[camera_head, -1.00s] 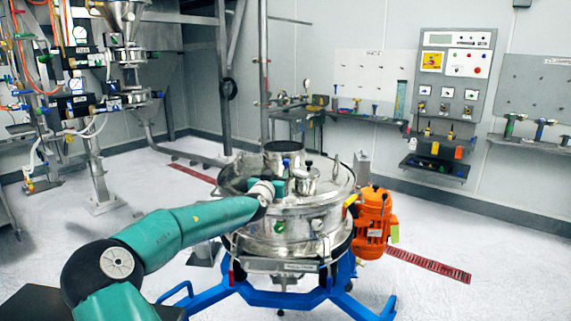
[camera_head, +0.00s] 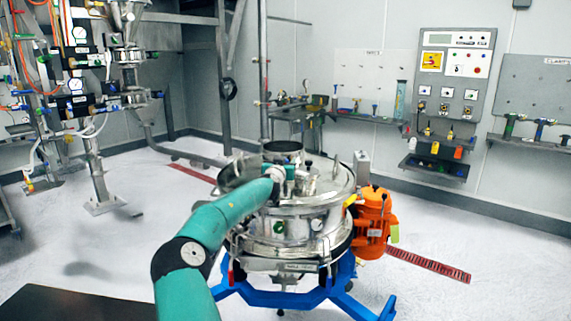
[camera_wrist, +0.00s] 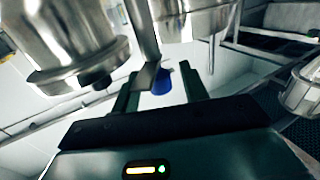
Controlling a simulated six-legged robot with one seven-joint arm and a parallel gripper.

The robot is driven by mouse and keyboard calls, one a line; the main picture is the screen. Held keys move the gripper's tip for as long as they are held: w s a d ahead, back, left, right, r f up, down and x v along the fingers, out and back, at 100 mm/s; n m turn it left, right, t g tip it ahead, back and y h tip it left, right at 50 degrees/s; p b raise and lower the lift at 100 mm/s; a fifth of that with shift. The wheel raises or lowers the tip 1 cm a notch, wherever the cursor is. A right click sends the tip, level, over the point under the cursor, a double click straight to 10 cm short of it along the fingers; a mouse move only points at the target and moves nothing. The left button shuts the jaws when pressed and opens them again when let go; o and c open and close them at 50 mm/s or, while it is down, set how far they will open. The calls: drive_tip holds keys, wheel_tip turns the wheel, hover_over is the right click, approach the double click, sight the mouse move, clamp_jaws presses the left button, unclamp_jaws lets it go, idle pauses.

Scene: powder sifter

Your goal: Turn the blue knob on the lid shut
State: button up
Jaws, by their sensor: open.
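The steel sifter lid (camera_head: 328,186) is on top of the round machine in the middle of the head view. In the wrist view, the blue knob (camera_wrist: 162,82) shows between my gripper's fingers (camera_wrist: 158,72), with white space on both sides. My gripper is open, and I cannot tell whether a finger touches the knob. In the head view my arm reaches over the lid's left part, and the gripper is small and partly hidden behind the wrist. The knob is not clear there.
Steel vessels (camera_wrist: 75,50) stand close to my gripper in the wrist view. A tall steel cylinder (camera_head: 284,150) rises behind the lid. An orange motor (camera_head: 371,222) is at the machine's right, and blue legs (camera_head: 265,298) spread below. The floor around is mostly open.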

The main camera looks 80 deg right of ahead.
drive_tip(key=shift+d, duration=0.2)
drive_tip(key=shift+c, duration=0.4)
drive_tip(key=c, duration=0.9)
drive_tip(key=shift+o, duration=0.2)
drive_tip(key=shift+s+r+n+t, duration=0.15)
drive_tip(key=shift+n+t, duration=0.35)
drive_tip(key=shift+t, duration=0.3)
drive_tip(key=shift+s+n+t, duration=0.1)
drive_tip(key=shift+n+t, duration=0.6)
drive_tip(key=shift+t, duration=0.4)
drive_tip(key=shift+w+n+t+y, duration=0.1)
drive_tip(key=shift+n+t+y, duration=0.9)
drive_tip(key=shift+t, duration=0.55)
drive_tip(key=shift+w+n+t+y, duration=0.1)
drive_tip(key=shift+n+t+y, duration=0.55)
drive_tip(key=shift+n+t, duration=0.7)
drive_tip(key=shift+n+t+y, duration=0.85)
drive_tip(key=shift+n+t, duration=0.1)
drive_tip(key=shift+t, duration=0.75)
